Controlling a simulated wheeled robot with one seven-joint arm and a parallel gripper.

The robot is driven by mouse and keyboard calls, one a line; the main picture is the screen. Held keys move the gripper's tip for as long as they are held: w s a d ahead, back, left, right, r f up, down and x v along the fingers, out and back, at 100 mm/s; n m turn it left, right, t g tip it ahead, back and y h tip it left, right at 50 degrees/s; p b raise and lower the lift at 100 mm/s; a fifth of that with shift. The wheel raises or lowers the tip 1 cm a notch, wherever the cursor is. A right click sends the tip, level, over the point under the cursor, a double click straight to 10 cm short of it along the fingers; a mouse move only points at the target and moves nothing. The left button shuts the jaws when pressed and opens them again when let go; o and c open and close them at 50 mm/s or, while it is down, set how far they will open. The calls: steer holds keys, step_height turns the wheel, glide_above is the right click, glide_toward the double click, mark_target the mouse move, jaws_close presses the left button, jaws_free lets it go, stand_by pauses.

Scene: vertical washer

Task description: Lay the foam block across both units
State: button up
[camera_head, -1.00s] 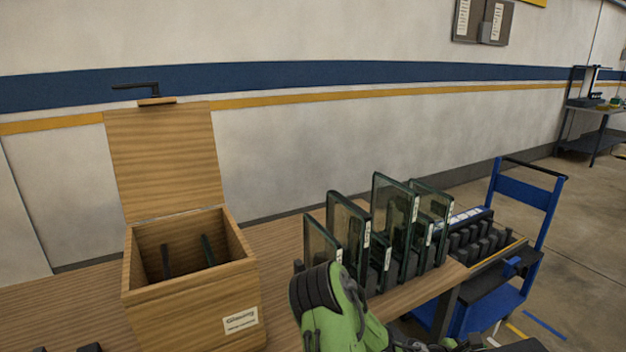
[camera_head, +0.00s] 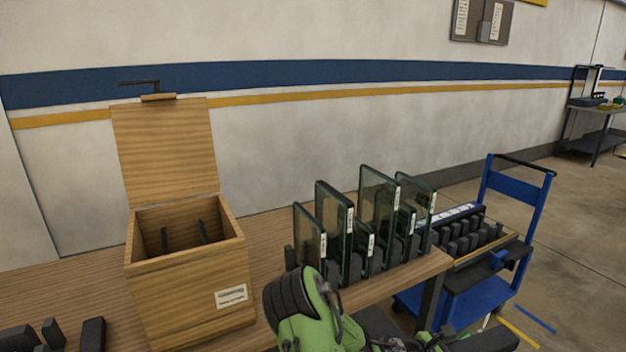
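Two thin dark upright pieces, which look like the units, stand inside the open wooden box (camera_head: 185,285). One is the left piece (camera_head: 165,240), the other the right piece (camera_head: 204,232); a gap lies between them, and the box's front wall hides their lower parts. Several dark blocks lie at the lower left table edge, among them a long block (camera_head: 93,334); I cannot tell whether one is the foam block. My green and black arm shows at the bottom middle. My gripper's fingertips are not in view, so I cannot see whether it holds anything.
Several glass panes (camera_head: 378,210) stand in a dark rack on the right of the wooden table (camera_head: 262,240). The box's lid (camera_head: 165,150) stands open at the back. A blue cart (camera_head: 475,295) with dark slotted racks stands to the right. Bare table lies between box and panes.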

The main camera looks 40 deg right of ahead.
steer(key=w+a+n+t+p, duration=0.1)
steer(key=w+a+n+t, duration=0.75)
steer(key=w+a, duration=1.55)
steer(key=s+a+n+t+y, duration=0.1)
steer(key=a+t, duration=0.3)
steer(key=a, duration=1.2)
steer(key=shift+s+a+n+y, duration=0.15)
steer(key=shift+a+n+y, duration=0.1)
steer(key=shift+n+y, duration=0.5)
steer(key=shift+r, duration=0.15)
